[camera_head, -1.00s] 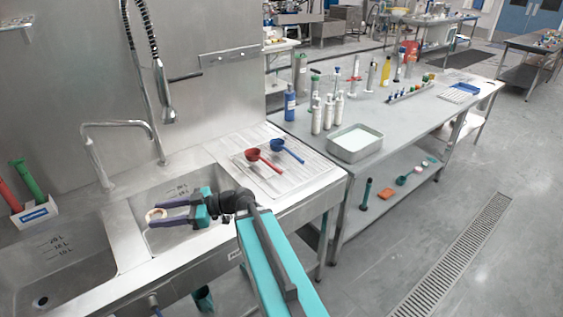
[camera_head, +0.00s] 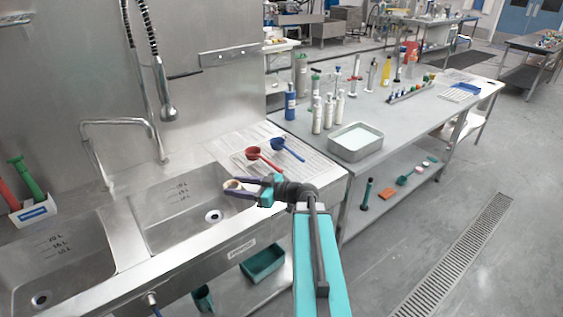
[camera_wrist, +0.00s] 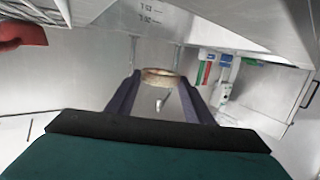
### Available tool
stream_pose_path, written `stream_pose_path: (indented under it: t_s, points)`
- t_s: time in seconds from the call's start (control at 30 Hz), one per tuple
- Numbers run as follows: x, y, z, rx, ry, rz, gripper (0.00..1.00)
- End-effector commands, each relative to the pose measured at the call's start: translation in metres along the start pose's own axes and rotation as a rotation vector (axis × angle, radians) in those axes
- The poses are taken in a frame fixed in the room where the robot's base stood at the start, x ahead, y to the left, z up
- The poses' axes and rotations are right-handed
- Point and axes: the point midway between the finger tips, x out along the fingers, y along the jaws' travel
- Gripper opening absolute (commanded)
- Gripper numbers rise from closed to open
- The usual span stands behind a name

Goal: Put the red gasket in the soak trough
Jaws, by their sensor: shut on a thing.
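My gripper (camera_head: 236,188) is shut on a small pale tan ring (camera_head: 233,185), held at the fingertips. In the wrist view the ring (camera_wrist: 158,77) sits between the two dark purple fingers and looks cream and brown, not clearly red. In the head view the gripper appears over the right side of the right sink basin (camera_head: 165,225), near the drainboard; its height is hard to judge. No plainly red gasket shows elsewhere. A rectangular metal tray (camera_head: 334,152) with pale contents stands on the side table; whether it is the soak trough I cannot tell.
A red scoop (camera_head: 254,154) and a blue scoop (camera_head: 278,145) lie on the ribbed drainboard (camera_head: 232,143). Several bottles and a blue bottle (camera_head: 290,106) stand behind the tray on the grey table (camera_head: 400,120). A tall faucet (camera_head: 167,100) hangs above the sink.

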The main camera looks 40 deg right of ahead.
Motion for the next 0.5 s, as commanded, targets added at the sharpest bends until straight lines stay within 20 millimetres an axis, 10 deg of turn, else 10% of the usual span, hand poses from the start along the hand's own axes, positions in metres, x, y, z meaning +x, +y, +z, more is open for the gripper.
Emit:
stream_pose_path:
  t_s: [0.5]
  points:
    - [-0.138,0.112,0.044,0.046,-0.001,0.302,0.26]
